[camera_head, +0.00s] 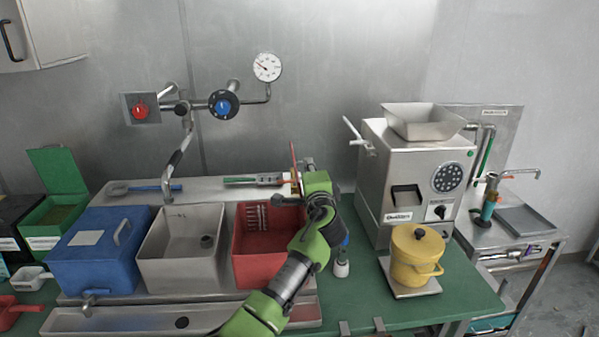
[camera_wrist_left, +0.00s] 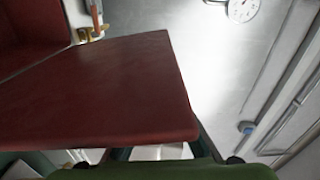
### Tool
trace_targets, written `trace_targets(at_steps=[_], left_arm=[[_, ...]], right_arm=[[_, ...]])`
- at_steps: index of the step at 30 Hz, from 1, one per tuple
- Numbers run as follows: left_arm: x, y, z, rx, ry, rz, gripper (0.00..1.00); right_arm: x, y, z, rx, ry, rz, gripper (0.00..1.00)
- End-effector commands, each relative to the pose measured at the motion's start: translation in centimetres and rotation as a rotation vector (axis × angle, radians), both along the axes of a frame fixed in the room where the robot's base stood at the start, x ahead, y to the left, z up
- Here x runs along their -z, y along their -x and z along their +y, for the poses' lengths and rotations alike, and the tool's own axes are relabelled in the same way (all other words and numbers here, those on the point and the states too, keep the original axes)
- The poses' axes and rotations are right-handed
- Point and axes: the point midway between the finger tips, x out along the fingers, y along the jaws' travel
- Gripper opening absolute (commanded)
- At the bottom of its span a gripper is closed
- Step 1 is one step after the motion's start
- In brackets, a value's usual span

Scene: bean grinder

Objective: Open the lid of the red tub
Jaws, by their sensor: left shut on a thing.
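The red tub (camera_head: 262,272) stands on the counter right of the grey tub, and its inside shows from above with a row of pale marks on the back wall. Its red lid (camera_head: 293,160) stands up at the tub's back right, seen nearly edge-on. In the left wrist view the lid (camera_wrist_left: 105,90) is a broad dark red panel filling the left and middle. My left gripper (camera_head: 303,192) is at the lid's lower part and shut on it; its fingertips are largely hidden. My green arm crosses the tub's right front corner. My right gripper is not in view.
A blue closed tub (camera_head: 95,262) and an open grey tub (camera_head: 178,268) stand left of the red one. A small bottle (camera_head: 341,268), a yellow pot (camera_head: 416,264) and the grinder (camera_head: 372,185) stand right. Wall pipes with a blue valve (camera_head: 223,103) are behind.

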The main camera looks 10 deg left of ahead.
Motion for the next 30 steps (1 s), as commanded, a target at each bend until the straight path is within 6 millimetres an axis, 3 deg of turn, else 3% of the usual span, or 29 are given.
trace_targets(at_steps=[17, 18, 19, 30], left_arm=[[-0.05, -0.19, -0.68, 0.002, -0.030, 0.007, 0.00], [-0.05, -0.18, -0.67, 0.001, -0.030, 0.008, 0.15], [-0.04, -0.18, -0.67, 0.001, -0.030, 0.008, 0.23], [0.05, -0.11, -0.66, 0.000, -0.029, 0.008, 0.25]], right_arm=[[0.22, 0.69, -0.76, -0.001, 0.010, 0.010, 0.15], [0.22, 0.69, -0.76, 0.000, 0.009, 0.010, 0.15], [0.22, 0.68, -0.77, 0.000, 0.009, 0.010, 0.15], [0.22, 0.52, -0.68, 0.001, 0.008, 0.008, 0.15]])
